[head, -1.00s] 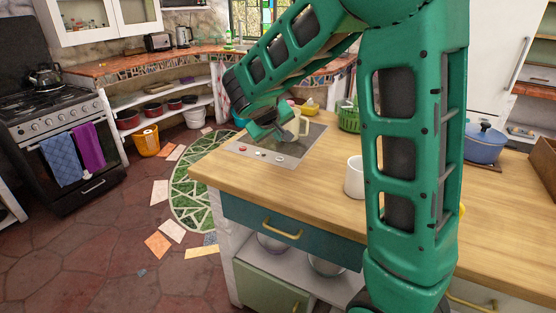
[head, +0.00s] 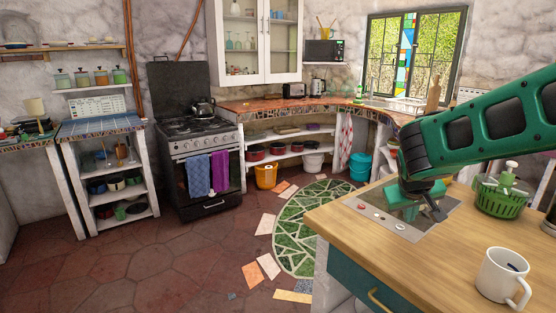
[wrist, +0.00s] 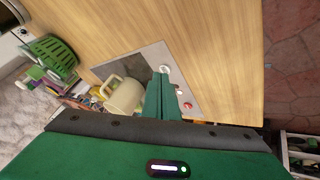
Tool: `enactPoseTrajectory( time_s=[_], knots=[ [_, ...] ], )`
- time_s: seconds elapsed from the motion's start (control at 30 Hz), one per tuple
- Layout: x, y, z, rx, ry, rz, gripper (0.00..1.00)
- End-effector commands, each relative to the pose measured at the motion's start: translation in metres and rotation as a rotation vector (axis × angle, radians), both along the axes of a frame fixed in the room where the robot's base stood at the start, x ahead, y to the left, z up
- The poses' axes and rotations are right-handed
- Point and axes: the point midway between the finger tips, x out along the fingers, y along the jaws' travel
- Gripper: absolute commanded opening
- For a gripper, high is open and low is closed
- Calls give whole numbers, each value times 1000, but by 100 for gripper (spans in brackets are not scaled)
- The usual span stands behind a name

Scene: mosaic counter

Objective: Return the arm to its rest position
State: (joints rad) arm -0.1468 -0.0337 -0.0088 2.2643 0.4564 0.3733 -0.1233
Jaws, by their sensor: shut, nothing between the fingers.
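My green arm reaches in from the right edge of the head view over the wooden counter (head: 440,262). My gripper (head: 437,212) points down over the grey panel (head: 385,222) set in the counter top. In the wrist view my gripper (wrist: 161,90) has its green fingers together, with nothing between them. A cream jug (wrist: 122,96) stands beside the fingers in that view, apart from or partly behind them; I cannot tell if they touch. The jug is hidden behind my arm in the head view.
A white mug (head: 499,278) stands at the counter's front right. A green basket (head: 503,199) sits behind it. The floor (head: 160,265) left of the counter is open, with a green mosaic round (head: 305,225). The stove (head: 207,168) and shelves (head: 115,183) line the back wall.

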Motion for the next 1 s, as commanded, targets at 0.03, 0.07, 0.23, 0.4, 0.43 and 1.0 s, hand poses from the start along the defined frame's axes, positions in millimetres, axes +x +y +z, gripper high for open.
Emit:
enactPoseTrajectory(
  time_s=[0.03,0.07,0.23,0.4,0.43,1.0],
  knots=[
    [-20,5,1,46,9,4,0],
    [-31,10,1,75,16,9,0],
    [-87,37,-5,207,62,40,0],
    [-133,60,-9,297,100,68,0],
    [-140,64,-10,310,107,73,0],
    [-304,-31,-31,472,368,-435,0]
  ],
)
